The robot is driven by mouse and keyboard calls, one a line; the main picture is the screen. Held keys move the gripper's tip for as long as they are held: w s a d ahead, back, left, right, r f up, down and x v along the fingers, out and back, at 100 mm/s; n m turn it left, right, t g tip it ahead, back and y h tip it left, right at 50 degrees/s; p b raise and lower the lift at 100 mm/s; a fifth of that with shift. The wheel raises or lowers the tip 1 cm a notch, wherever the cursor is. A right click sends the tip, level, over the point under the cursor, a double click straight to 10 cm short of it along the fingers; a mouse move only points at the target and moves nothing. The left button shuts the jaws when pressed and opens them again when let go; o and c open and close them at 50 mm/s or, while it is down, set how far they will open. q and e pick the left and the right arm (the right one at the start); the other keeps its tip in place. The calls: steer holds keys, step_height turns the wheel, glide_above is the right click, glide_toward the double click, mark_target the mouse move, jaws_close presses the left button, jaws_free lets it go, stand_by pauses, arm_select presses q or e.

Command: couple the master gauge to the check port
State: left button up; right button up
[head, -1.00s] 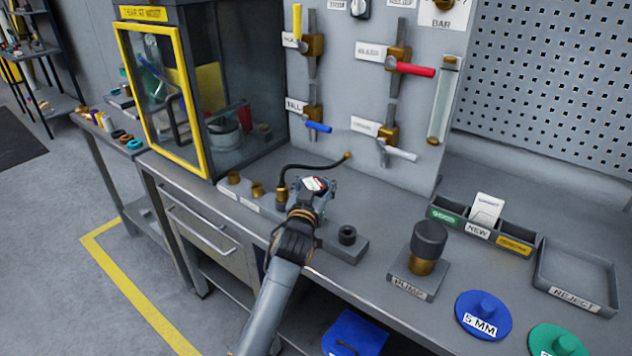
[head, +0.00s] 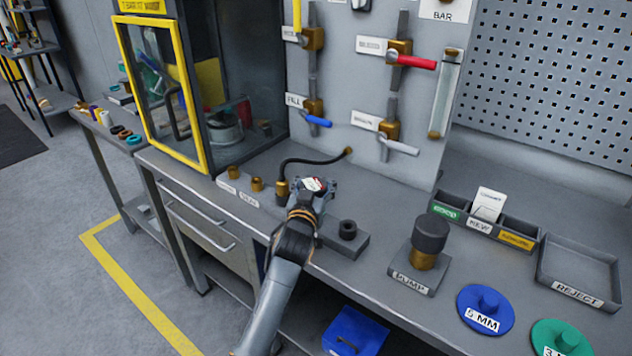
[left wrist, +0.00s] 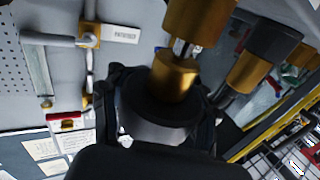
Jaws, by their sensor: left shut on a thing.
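My left gripper (head: 318,187) is above the grey block (head: 350,243) on the bench, shut on the master gauge. The gauge shows a white and red face (head: 313,184) in the head view. In the left wrist view it seems to be the dark round body (left wrist: 150,115) with a brass neck (left wrist: 175,76) between my fingers. A silver stem shows between this neck and a brass fitting (left wrist: 200,18), perhaps the check port. I cannot tell whether they are joined. The port is hidden behind my gripper in the head view. My right gripper is not in view.
A brass fitting (head: 282,190) with a black hose (head: 312,160) stands close left of my gripper.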

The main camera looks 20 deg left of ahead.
arm_select(q)
steer(key=shift+f+b, duration=0.45)
steer(key=shift+f, duration=0.15)
steer(key=o, duration=1.8)
steer(key=shift+c, duration=0.2)
steer(key=shift+f, duration=0.15)
steer(key=s+d, duration=0.1)
steer(key=s, duration=1.1)
